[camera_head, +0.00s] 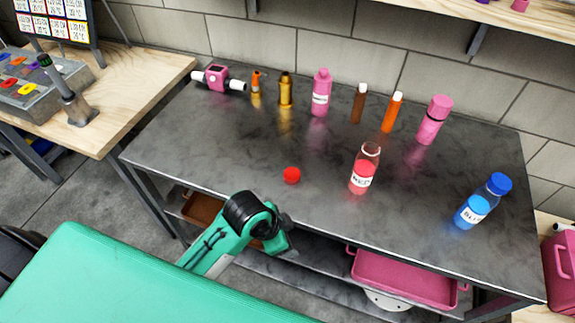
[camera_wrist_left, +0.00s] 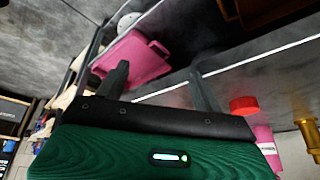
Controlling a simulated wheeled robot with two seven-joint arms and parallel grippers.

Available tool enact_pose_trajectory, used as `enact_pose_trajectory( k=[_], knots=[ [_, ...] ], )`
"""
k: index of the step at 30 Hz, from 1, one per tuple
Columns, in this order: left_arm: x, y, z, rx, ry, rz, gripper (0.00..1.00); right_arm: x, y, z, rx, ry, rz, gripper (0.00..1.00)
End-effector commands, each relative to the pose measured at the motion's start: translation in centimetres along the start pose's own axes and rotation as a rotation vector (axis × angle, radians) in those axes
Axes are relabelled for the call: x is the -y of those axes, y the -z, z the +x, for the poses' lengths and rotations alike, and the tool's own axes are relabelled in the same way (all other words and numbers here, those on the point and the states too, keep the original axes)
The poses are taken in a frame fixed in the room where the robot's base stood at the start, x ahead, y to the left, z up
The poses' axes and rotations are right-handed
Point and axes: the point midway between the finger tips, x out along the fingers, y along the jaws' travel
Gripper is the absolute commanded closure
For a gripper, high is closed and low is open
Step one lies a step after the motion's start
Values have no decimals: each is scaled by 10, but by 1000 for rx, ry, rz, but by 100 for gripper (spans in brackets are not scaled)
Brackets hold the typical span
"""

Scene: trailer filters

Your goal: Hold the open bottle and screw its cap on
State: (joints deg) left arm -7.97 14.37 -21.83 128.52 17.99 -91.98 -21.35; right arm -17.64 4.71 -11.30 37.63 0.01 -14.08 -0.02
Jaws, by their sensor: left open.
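The open bottle (camera_head: 362,178) is clear with red liquid and a white label. It stands upright and uncapped near the middle of the dark table. A red cap (camera_head: 291,175) lies on the table to its left, apart from it; the cap also shows at the right of the left wrist view (camera_wrist_left: 243,105). My left gripper (camera_wrist_left: 158,78) is open and empty, its two dark fingers spread. In the head view, my green left arm ends at the table's front edge, below the cap and touching neither object. My right gripper is not in view.
A blue-capped bottle (camera_head: 483,202) stands at the table's right. Along the back stand several bottles, including a pink one (camera_head: 321,92), a gold one (camera_head: 286,90) and an orange one (camera_head: 392,112). A pink tray (camera_head: 405,280) is under the table. The table's left front is clear.

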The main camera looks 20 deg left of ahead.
Motion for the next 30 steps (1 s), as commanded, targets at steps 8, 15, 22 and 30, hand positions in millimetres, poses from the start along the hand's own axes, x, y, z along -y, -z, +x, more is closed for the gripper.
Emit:
enact_pose_trajectory(
  k=[8,15,22,30],
  knots=[
    [5,23,2,-10,-29,145,32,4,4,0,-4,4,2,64],
    [13,49,2,-10,-64,335,32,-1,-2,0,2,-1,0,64],
    [29,79,-1,12,-110,608,32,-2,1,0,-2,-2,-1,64],
    [57,103,-11,72,-162,906,32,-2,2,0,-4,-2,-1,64]
  ],
)
